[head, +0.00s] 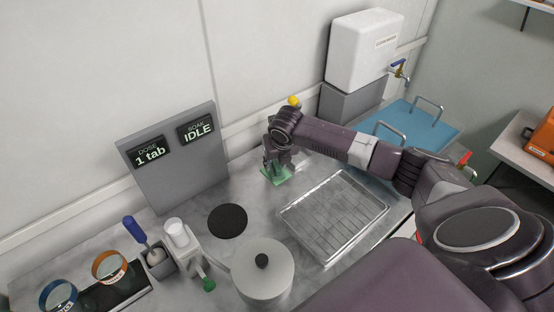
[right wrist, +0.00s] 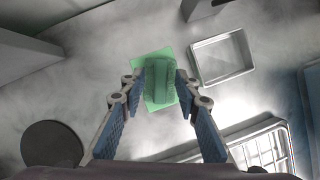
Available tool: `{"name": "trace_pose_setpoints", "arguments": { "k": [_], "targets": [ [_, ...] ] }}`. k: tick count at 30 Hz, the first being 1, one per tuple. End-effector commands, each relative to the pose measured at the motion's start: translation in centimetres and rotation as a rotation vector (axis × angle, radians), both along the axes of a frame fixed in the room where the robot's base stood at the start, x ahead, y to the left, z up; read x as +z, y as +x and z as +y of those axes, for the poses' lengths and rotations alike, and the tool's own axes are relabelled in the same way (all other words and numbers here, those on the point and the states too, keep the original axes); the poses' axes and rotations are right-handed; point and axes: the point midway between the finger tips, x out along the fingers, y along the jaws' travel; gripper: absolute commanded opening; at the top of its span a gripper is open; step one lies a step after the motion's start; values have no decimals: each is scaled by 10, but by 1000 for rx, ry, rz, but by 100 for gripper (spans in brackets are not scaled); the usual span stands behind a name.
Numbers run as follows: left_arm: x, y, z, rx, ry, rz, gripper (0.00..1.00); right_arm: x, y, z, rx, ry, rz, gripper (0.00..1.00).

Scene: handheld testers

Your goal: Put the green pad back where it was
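The green pad (right wrist: 160,80) shows in the right wrist view between my right gripper's fingertips (right wrist: 160,86), its sides against both of them. It overlaps a flat lighter green square (right wrist: 152,55) on the steel counter. Whether the pad rests on the square or hangs just above it, I cannot tell. In the head view my right gripper (head: 278,163) points down at the same spot, and the green square (head: 272,179) shows around it. The pad itself is mostly hidden there by the gripper. My left gripper is not in view.
A black disc (head: 228,221) and a lidded pot (head: 262,272) stand left and in front. A wire-racked tray (head: 335,256) lies to the right. A shallow square dish (right wrist: 194,62) sits close by. A grey display panel (head: 180,170) stands behind left.

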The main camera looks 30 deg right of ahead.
Motion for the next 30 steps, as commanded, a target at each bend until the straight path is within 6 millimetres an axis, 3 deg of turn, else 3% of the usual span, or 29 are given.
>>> {"name": "trace_pose_setpoints", "arguments": {
  "k": [5, 18, 30],
  "targets": [
    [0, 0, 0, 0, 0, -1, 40, 21, -7, 2, 1, -1, -4, 30],
    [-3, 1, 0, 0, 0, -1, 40, 99, -37, 13, 0, 0, -3, 30],
    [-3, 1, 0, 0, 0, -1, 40, 111, -43, 15, -2, 1, 0, 30]
  ]
}}
